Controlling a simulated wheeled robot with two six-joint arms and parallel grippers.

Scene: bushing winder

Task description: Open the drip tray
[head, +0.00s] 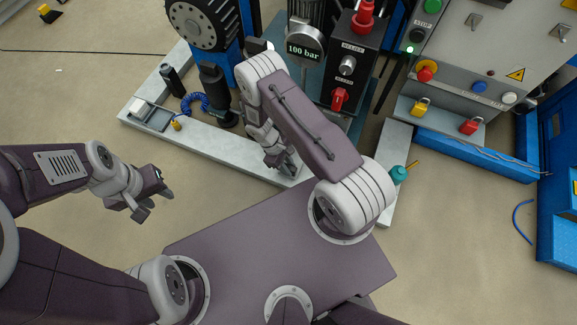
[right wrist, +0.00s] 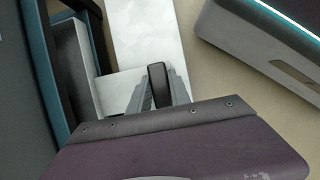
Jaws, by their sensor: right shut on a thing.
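My right gripper (head: 287,167) reaches down at the front of the machine, above the pale floor beam. In the right wrist view its two grey fingers (right wrist: 160,92) are shut on an upright black handle (right wrist: 158,84). To the left of the handle is a grey box-like part (right wrist: 74,55), which looks like the drip tray, beside a dark gap and a teal frame (right wrist: 48,62). In the head view my right arm hides the handle and tray, so how far the tray is out cannot be told. My left gripper (head: 157,202) is open and empty over the floor.
A gauge reading 100 bar (head: 304,48) and a black valve panel (head: 352,65) with red knobs stand behind my right arm. A control box (head: 480,60) is at right.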

